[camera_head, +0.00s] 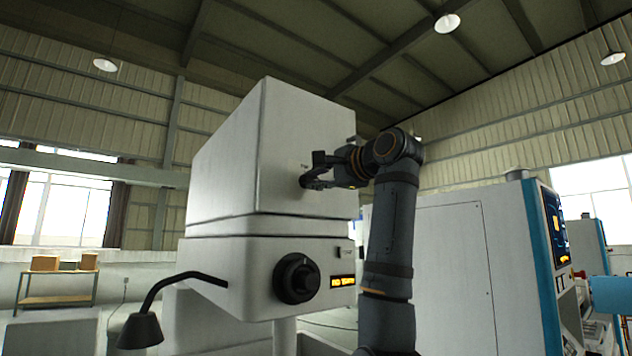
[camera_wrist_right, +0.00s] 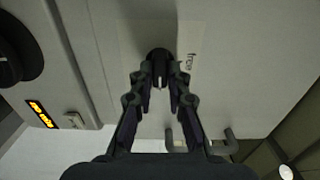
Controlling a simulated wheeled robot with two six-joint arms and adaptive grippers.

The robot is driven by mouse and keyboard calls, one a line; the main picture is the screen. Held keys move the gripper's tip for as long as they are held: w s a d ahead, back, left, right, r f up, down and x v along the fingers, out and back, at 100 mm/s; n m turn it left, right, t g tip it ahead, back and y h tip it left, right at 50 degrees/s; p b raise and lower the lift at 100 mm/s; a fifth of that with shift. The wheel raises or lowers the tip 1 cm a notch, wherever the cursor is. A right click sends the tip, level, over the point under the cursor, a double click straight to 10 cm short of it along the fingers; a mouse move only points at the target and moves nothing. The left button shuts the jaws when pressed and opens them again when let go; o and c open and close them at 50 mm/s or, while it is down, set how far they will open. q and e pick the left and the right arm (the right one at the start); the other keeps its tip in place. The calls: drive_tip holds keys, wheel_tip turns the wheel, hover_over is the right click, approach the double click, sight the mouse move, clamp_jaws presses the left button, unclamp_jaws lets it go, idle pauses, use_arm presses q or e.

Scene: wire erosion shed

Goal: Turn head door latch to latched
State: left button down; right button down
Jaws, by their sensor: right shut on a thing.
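The head door latch (camera_wrist_right: 158,57) shows in the right wrist view as a small dark knob with a pale mark, on the white door of the machine head (camera_head: 300,150). A label reading "free" (camera_wrist_right: 188,61) is beside it. My right gripper (camera_wrist_right: 160,80) has its fingertips closed on the latch, one on each side. In the head view my right gripper (camera_head: 309,180) reaches the door from the right, and its fingers largely hide the latch. My left gripper is not in view.
Below the head door are a large black dial (camera_head: 297,278) and a lit orange display (camera_head: 342,281). A grey bar handle (camera_wrist_right: 203,143) is near the gripper in the wrist view. A white cabinet (camera_head: 440,260) is at right.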

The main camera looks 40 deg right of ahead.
idle(0.5)
drive_tip(key=c, duration=1.3)
unclamp_jaws()
drive_tip(key=shift+s+d, duration=0.1)
drive_tip(key=shift+s, duration=0.05)
drive_tip(key=s+a, duration=0.1)
drive_tip(key=s, duration=1.1)
drive_tip(key=shift+a, duration=0.2)
drive_tip(key=shift+w, duration=0.1)
